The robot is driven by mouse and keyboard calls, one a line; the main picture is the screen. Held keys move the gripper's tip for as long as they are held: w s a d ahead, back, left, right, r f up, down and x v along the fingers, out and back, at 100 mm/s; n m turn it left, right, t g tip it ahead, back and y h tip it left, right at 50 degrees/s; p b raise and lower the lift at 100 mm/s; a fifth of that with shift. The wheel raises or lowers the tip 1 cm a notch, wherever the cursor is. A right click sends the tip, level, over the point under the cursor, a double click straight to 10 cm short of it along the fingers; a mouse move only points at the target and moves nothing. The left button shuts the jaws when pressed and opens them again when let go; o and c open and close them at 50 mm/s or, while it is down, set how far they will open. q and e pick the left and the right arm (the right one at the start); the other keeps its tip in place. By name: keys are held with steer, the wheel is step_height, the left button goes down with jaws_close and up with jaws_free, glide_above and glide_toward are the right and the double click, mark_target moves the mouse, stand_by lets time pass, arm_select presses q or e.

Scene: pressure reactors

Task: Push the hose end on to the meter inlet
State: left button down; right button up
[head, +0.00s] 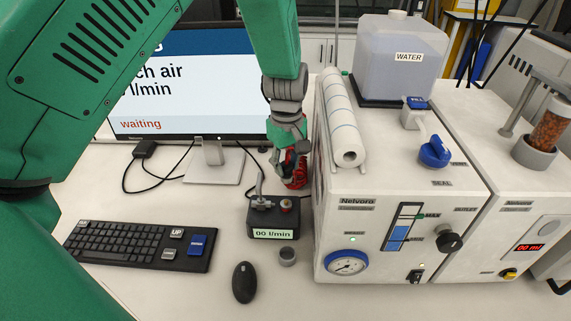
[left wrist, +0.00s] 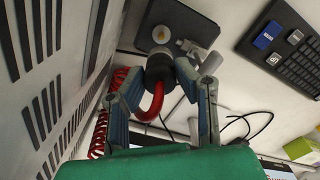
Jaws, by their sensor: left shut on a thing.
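The meter (head: 290,234) is a low black box reading "00 l/min", on the bench left of the white reactor unit. A brassy fitting and a bent metal pipe stand on its top. My left gripper (head: 291,176) is behind the meter, beside the reactor's side wall. In the left wrist view the gripper (left wrist: 168,76) is shut on the dark hose end (left wrist: 158,67), with the red hose (left wrist: 152,108) curving from it. The hose end lies close to the meter (left wrist: 186,22) and a round metal fitting (left wrist: 161,34); I cannot tell whether they touch. My right gripper is out of view.
The white reactor (head: 390,190) with its gauge, knobs and water tank (head: 400,55) stands close to the right of my gripper. A monitor (head: 190,80) is behind to the left.

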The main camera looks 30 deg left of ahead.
mark_target(286, 182)
arm_select(q)
steer(key=shift+d+f+b, duration=0.15)
steer(key=shift+f+b, duration=0.45)
steer(key=shift+f, duration=0.35)
steer(key=f+b, duration=0.2)
steer(key=f, duration=0.1)
steer(key=shift+a+b, duration=0.3)
steer(key=shift+b, duration=0.05)
steer(key=shift+f, duration=0.55)
steer(key=shift+d+f+b, duration=0.15)
steer(key=shift+f+b, duration=0.3)
steer(key=shift+f, duration=0.25)
steer(key=shift+p, duration=0.35)
steer(key=shift+f, duration=0.55)
steer(key=shift+s+f, duration=0.15)
steer(key=shift+s, duration=0.05)
